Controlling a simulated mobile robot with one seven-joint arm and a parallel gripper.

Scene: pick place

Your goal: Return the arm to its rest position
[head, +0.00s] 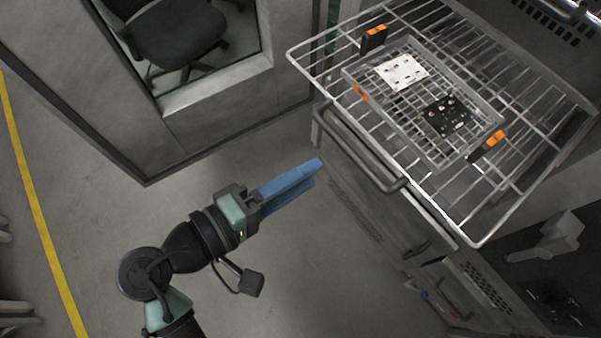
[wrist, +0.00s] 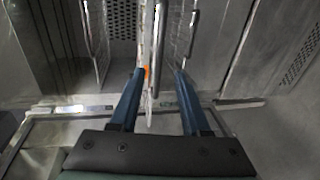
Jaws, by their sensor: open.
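My gripper (head: 312,172) shows in the head view left of the wire rack, over the open floor, its blue fingers pointing up and to the right. In the wrist view my gripper (wrist: 158,72) shows its two blue fingers apart, with nothing held between them. The fingers look apart from the rack and its handle. My arm reaches in from the bottom of the head view, bent at the elbow.
A wire rack (head: 303,57) juts out at the upper right. On it a wire basket (head: 437,158) with orange-marked handles holds a white board (head: 402,72) and a black board (head: 446,116). A bar handle (head: 350,150) lies below.

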